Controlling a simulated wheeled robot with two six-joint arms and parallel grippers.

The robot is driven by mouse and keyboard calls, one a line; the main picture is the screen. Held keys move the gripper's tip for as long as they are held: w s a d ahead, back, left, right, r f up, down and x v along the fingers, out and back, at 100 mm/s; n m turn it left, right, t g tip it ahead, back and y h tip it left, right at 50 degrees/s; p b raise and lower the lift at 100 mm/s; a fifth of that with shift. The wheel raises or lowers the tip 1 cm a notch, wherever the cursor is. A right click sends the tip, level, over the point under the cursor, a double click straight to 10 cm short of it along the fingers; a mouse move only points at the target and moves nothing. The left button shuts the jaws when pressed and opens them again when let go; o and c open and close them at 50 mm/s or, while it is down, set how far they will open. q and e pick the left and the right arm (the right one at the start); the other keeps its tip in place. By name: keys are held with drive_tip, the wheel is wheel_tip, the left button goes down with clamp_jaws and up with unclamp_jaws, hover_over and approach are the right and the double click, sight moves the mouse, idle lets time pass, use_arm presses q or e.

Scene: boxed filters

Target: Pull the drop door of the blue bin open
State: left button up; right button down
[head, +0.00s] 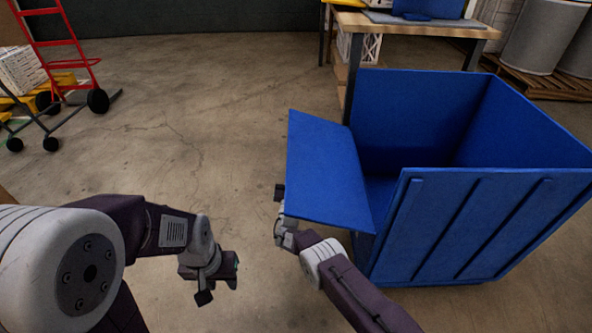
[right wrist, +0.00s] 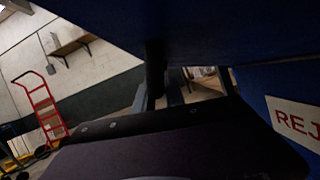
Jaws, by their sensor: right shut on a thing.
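The blue bin (head: 480,225) stands on the floor at the right, its top open. Its blue drop door (head: 325,170) is swung out to the left of the bin and sits tilted, away from the opening. My right gripper (head: 280,205) is at the door's left edge, shut on it; the door hides part of the gripper. The right wrist view shows the door's dark underside (right wrist: 220,30) close overhead. My left gripper (head: 219,289) hangs over bare floor left of the door, its fingers apart and empty.
A wooden table (head: 425,28) stands behind the bin. Grey drums (head: 542,38) on a pallet are at the back right. A red hand truck (head: 62,45) stands at the back left. A panel at right carries a "REJ" label (right wrist: 295,122). The floor between is clear.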

drive_tip(key=shift+s, duration=0.1)
drive_tip(key=c, duration=1.4)
unclamp_jaws()
drive_tip(key=shift+r, duration=0.1)
drive_tip(key=s+p, duration=0.2)
drive_tip(key=shift+s+a+p, duration=0.1)
drive_tip(key=shift+s+p, duration=0.05)
drive_tip(key=shift+p, duration=0.25)
drive_tip(key=f+p+v, duration=0.1)
drive_tip(key=p+v, duration=0.1)
drive_tip(key=v, duration=0.5)
drive_tip(key=shift+p, duration=0.35)
